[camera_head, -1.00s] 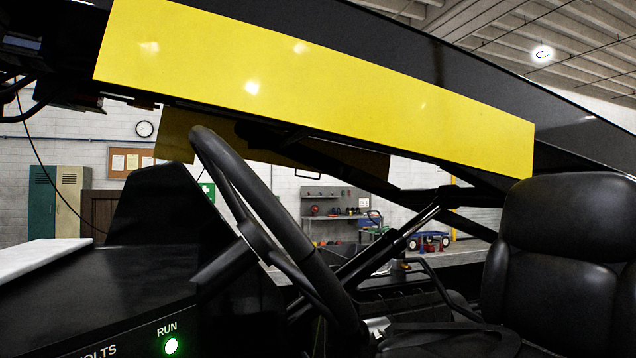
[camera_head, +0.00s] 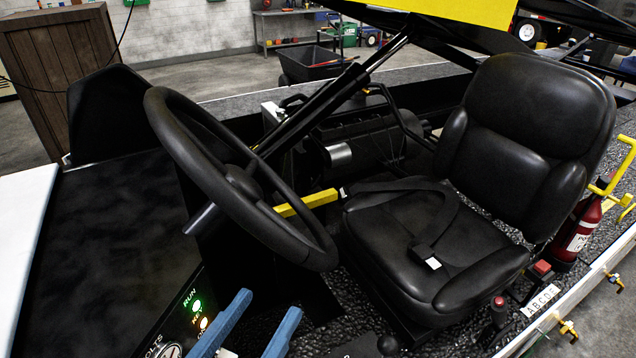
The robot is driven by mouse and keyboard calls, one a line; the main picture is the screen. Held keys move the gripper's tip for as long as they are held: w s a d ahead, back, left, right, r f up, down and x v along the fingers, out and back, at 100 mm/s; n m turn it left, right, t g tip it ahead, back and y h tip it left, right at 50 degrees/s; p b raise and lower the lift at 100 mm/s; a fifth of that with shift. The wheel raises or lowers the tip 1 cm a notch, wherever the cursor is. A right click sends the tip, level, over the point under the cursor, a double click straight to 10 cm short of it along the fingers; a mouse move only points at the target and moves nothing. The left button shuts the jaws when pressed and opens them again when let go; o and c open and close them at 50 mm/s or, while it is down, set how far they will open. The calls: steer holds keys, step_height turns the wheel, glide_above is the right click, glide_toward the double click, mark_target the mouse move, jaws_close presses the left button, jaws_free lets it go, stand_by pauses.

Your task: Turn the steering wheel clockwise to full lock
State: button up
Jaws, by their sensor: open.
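The black steering wheel (camera_head: 182,140) is at the left of centre in the head view, tilted on its column, with its rim, hub and spokes showing. My gripper (camera_head: 270,302) shows at the bottom edge as two blue fingers, apart, with nothing between them. The fingertips appear just below the wheel's lower rim. I cannot tell their depth, but no contact with the wheel shows.
A black seat (camera_head: 430,240) with a belt across it stands right of the wheel. A dark console (camera_head: 110,250) with lit indicators is at left. A yellow lever (camera_head: 305,203) lies behind the wheel. A red extinguisher (camera_head: 580,232) is right of the seat.

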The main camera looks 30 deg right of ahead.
steer(key=p+x, duration=0.2)
steer(key=x, duration=0.1)
steer(key=p+x, duration=0.1)
steer(key=x, duration=0.3)
steer(key=r+p+x, duration=0.1)
steer(key=p+x, duration=0.1)
steer(key=x, duration=0.2)
steer(key=shift+s+d+p, duration=0.1)
steer(key=shift+d+p, duration=0.2)
steer(key=shift+d, duration=0.15)
steer(key=shift+w+d+f, duration=0.2)
steer(key=shift+w+d, duration=0.2)
steer(key=shift+d, duration=0.1)
jaws_close()
stand_by(0.5)
